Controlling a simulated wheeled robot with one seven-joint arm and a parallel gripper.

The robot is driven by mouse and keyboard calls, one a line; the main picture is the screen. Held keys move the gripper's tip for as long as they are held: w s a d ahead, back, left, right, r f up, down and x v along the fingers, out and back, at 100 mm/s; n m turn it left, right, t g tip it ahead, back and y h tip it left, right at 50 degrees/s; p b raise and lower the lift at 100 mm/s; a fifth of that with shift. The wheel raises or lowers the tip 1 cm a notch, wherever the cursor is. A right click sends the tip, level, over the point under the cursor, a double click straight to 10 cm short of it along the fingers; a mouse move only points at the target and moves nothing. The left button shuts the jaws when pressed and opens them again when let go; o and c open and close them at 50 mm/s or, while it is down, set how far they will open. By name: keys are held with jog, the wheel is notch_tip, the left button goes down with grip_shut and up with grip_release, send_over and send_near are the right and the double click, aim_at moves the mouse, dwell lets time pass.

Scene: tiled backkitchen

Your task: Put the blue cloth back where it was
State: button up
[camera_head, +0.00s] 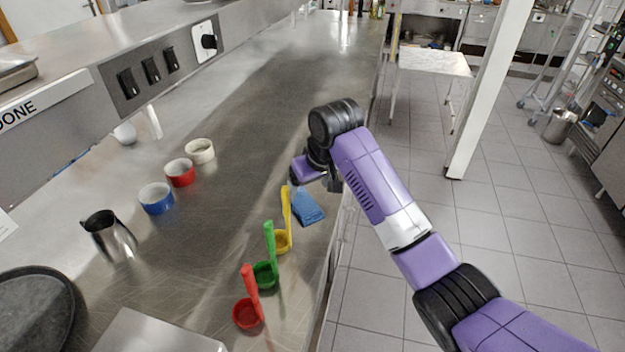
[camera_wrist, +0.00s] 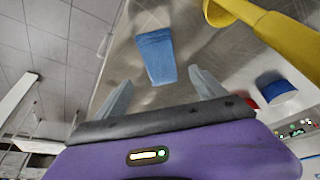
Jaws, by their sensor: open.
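A yellow scoop (camera_head: 284,240), a green scoop (camera_head: 265,274) and a red scoop (camera_head: 248,312) stand along the counter's front edge. Blue (camera_head: 156,199), red (camera_head: 180,173) and white (camera_head: 200,151) bowls and a metal jug (camera_head: 108,235) stand further left.

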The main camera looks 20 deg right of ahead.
jog(key=shift+v, duration=2.2)
jog(key=shift+s+f, duration=0.1)
